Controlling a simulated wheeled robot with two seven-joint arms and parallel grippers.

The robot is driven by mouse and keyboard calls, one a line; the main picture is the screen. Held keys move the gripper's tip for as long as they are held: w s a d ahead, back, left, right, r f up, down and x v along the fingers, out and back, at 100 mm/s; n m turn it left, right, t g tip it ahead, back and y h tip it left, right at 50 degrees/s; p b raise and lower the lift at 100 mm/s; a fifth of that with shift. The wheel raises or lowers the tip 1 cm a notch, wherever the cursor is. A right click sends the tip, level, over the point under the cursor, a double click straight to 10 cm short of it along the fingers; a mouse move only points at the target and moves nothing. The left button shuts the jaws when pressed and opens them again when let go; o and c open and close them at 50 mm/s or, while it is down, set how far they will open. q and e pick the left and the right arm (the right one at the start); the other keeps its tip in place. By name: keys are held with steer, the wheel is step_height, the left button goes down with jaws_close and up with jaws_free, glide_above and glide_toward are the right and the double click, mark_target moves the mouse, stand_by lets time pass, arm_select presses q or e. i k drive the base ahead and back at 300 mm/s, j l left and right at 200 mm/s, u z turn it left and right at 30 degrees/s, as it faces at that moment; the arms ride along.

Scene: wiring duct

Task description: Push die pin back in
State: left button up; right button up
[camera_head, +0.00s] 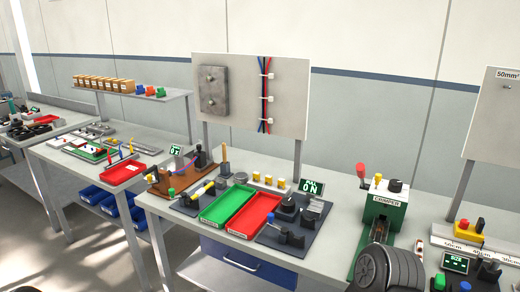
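A green and white machine labelled CRIMPER (385,207) stands on the right part of the bench. It has a red-knobbed lever (361,170) at its left, a black knob (395,185) on top and a small yellow knob (378,178). A die pin cannot be made out at this size.
Green (228,206) and red (255,215) trays lie left of the crimper, with dark fixtures (288,209) beside them. A panel with cables (266,95) stands behind. A ruler strip (465,248) and small display (455,263) are at the right.

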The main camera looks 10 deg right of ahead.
mark_target(378, 179)
steer(key=z, duration=1.3)
